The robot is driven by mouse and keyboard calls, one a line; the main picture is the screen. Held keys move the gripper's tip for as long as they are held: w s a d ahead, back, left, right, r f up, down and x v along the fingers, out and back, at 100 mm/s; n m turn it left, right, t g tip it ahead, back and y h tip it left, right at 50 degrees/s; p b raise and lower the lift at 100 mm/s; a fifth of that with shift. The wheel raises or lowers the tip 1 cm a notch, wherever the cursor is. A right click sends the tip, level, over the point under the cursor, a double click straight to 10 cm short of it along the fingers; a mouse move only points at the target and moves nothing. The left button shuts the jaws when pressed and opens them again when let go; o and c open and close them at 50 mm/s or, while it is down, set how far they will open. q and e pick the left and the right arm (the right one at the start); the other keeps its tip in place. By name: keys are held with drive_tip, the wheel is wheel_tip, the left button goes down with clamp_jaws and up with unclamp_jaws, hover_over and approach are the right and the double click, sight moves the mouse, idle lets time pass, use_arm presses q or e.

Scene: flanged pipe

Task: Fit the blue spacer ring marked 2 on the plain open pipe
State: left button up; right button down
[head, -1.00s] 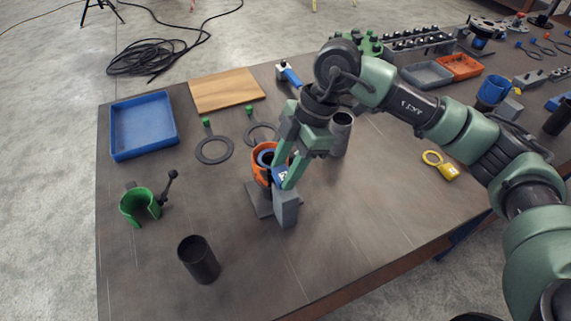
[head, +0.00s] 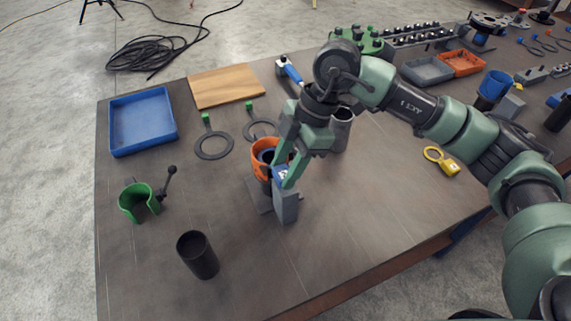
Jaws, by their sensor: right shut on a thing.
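My right gripper (head: 285,177) is shut on a small blue part with a white label (head: 281,175), which I take to be part of the blue spacer ring. The digit cannot be read. It is beside an orange open collar (head: 264,145) and just above a grey block (head: 286,206). A dark round opening shows inside the collar; the ring's body is mostly hidden there, and I cannot tell whether it is around a pipe. A dark open pipe (head: 198,257) stands upright at the front left, and a grey one (head: 342,131) stands behind the gripper. My left gripper is not in view.
A green clamp (head: 138,203), a blue tray (head: 142,121), a wooden board (head: 226,86) and flat black rings with green tabs (head: 213,147) are at the left. A yellow tag (head: 447,165) lies at the right. The front middle of the table is clear.

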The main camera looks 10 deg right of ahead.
drive_tip(key=shift+f, duration=0.15)
drive_tip(key=c, duration=0.7)
unclamp_jaws()
drive_tip(key=shift+c, duration=0.2)
drive_tip(key=a+p+v, duration=0.1)
drive_tip(key=p+v, duration=0.2)
drive_tip(key=v, duration=0.5)
drive_tip(key=s+a+r+p+v, duration=0.1)
drive_tip(key=a+p+v, duration=0.1)
drive_tip(key=v, duration=0.6)
drive_tip(key=shift+w+r+p, duration=0.25)
drive_tip(key=shift+p, duration=0.35)
